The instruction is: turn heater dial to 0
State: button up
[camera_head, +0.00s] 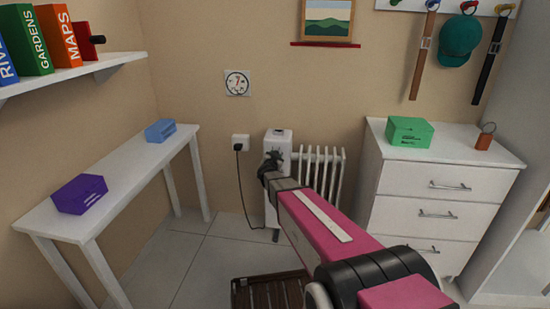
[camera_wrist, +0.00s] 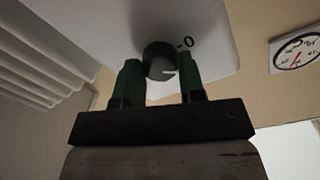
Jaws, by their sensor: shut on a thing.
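The white heater (camera_head: 279,142) stands against the back wall, with ribbed fins (camera_head: 322,165) to its right. My gripper (camera_head: 272,162) is at the front of the heater's control box and hides the dial in the head view. In the wrist view the dark round dial (camera_wrist: 159,60) sits between the two green-tipped fingers of my gripper (camera_wrist: 161,78), which is shut on it. A small pale mark shows at the dial's lower right. A "0" with a short tick is printed on the white face, up and right of the dial.
A wall socket (camera_head: 240,143) with a black cord is left of the heater. A white drawer unit (camera_head: 430,215) with a green box (camera_head: 409,131) stands right. A narrow table (camera_head: 120,180) stands left. A dark slatted mat (camera_head: 268,291) lies below my arm.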

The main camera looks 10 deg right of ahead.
jog(key=n, duration=0.7)
jog(key=shift+a+f, duration=0.1)
dwell(0.5)
jog(key=o, duration=0.9)
jog(key=v, duration=1)
jog(key=shift+s+a+f, duration=0.15)
jog(key=shift+s, duration=0.25)
jog(key=shift+a, duration=0.1)
